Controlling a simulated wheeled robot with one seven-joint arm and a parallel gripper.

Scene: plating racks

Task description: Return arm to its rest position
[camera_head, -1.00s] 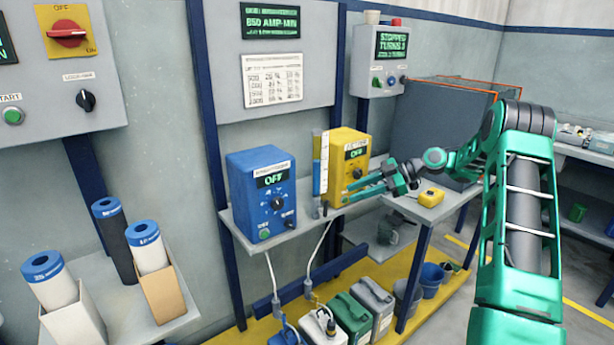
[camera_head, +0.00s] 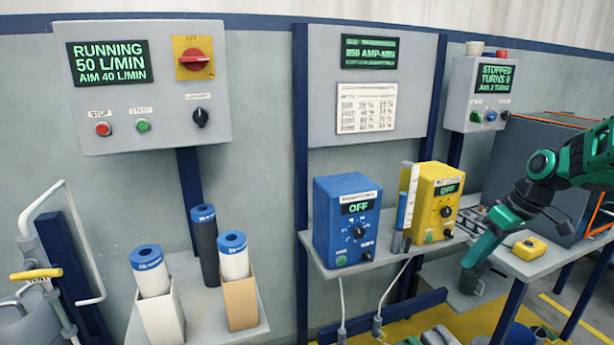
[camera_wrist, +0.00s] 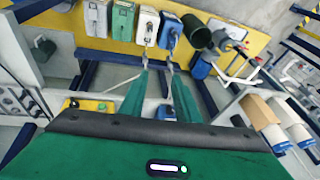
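My arm comes in from the right edge in the head view, bent at a black and teal joint. Its lower part hangs down to my gripper (camera_head: 472,280), in front of the small side table (camera_head: 545,268). In the wrist view, the two green fingers of my gripper (camera_wrist: 158,74) stand apart with a gap between them. I see nothing held in the gap. The fingers point toward the yellow floor strip and containers beyond. Individual fingertips are hard to make out in the head view.
A blue power unit (camera_head: 347,218) and a yellow unit (camera_head: 432,203) stand on a shelf left of my gripper. A yellow box (camera_head: 530,248) lies on the side table. A grey tank (camera_head: 535,170) is behind my arm. Capped cylinders (camera_head: 233,255) stand farther left.

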